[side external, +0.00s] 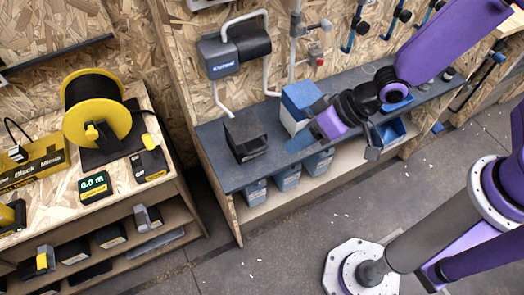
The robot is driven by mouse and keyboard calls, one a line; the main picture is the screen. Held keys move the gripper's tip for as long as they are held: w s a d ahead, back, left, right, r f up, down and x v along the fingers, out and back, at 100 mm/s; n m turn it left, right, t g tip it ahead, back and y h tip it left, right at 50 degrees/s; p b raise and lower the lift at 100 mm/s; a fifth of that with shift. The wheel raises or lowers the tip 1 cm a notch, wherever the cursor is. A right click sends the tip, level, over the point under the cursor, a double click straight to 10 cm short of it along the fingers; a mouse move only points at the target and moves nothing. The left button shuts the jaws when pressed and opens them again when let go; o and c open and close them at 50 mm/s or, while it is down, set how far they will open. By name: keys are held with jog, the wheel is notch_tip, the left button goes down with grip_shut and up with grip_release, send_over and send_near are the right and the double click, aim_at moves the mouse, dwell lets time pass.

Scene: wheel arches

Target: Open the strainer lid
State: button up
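My gripper (330,122), with purple and black parts, is low over the blue bench, just right of a blue and white box (297,97). Its fingertips are small and partly hidden, so I cannot tell how far apart they are or whether they touch anything. A dark box with a sloping top (245,138) stands on the bench left of the gripper. A blue open-topped bin (392,130) is to the right of the gripper. No strainer or lid is clearly recognisable from this view.
The blue bench (216,152) has free room around the dark box. A dark pump-like unit (234,52) with grey pipes is on the wall above. A wooden shelf unit (160,110) with a yellow reel (97,107) stands left. Several blue containers sit under the bench.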

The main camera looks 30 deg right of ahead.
jog(key=w+a+f+m+t+y, duration=0.1)
jog(key=w+f+m+t+y, duration=0.2)
jog(key=f, duration=0.5)
jog(key=w+a+f+m+t+y, duration=0.1)
jog(key=w+a+f+m+t, duration=0.2)
jog(key=f, duration=0.4)
jog(key=s+d+f+m+t+y, duration=0.2)
jog(key=s+d+f+m, duration=0.15)
jog(key=d, duration=0.35)
jog(key=s+d+f+m+t+y, duration=0.1)
jog(key=s+d+f+m+t, duration=0.1)
jog(key=d+f, duration=0.4)
send_near(248, 137)
jog(key=shift+w+a, duration=0.25)
jog(key=shift+a, duration=0.65)
jog(key=shift+w+a, duration=0.2)
jog(key=shift+a, duration=0.7)
jog(key=shift+w+a, duration=0.25)
jog(key=shift+a, duration=0.65)
grip_shut()
